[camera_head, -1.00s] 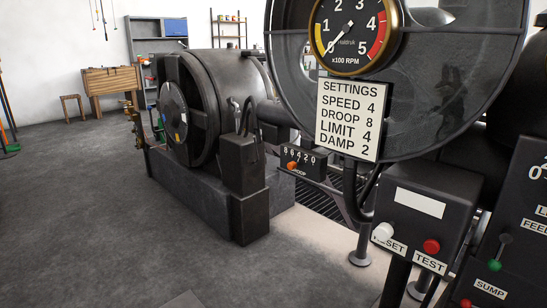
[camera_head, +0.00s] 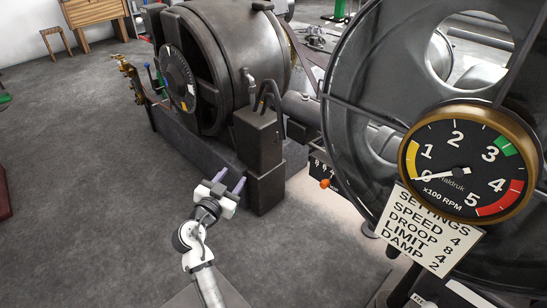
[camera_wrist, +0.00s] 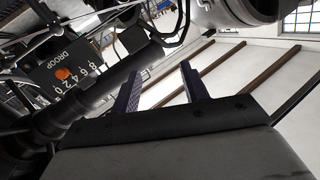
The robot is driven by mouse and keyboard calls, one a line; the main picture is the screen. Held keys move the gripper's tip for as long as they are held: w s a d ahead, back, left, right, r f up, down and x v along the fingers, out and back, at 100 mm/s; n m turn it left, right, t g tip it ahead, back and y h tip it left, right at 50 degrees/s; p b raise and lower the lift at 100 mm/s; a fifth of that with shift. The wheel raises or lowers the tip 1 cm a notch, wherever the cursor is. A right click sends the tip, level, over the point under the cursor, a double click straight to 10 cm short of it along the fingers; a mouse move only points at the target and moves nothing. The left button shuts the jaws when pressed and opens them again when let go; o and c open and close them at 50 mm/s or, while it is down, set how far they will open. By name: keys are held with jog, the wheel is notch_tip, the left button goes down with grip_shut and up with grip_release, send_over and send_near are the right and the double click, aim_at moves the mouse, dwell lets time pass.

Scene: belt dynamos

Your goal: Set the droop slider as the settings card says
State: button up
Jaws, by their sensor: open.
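The settings card (camera_head: 425,230) hangs below the gauge at the right in the head view and reads DROOP 8. The droop slider's orange knob (camera_head: 325,183) shows left of the card, with its box partly hidden by the big wheel. In the wrist view, the dark droop box (camera_wrist: 72,70) is at the left, seen tilted, with its orange knob (camera_wrist: 64,73) beside a row of even numbers. I cannot tell the exact setting. My gripper (camera_head: 231,177) is open and empty, left of the slider and apart from it; its two fingers also show in the wrist view (camera_wrist: 162,70).
The gauge (camera_head: 468,165) and large spoked wheel fill the right. A dark machine with a box-shaped block (camera_head: 258,140) stands behind my gripper, left of the slider. A dark rod (camera_wrist: 100,95) crosses near the droop box in the wrist view. Open floor (camera_head: 80,180) lies left.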

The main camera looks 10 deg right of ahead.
aim_at(322, 186)
jog(key=s+d+f+m+g+h+p, duration=0.2)
jog(key=s+d+f+g+h, duration=0.15)
jog(key=d, duration=0.45)
jog(key=s+d+f+m+g+h+p, duration=0.2)
jog(key=s+d+h+p, duration=0.15)
jog(key=d, duration=0.55)
jog(key=shift+t+y, duration=0.25)
jog(key=shift+y, duration=0.05)
jog(key=p+x, duration=0.3)
jog(key=x, duration=0.9)
jog(key=shift+d+f, duration=0.15)
jog(key=shift+w+d+f, duration=0.1)
jog(key=shift+w+d, duration=0.15)
jog(key=shift+d, duration=0.1)
grip_shut()
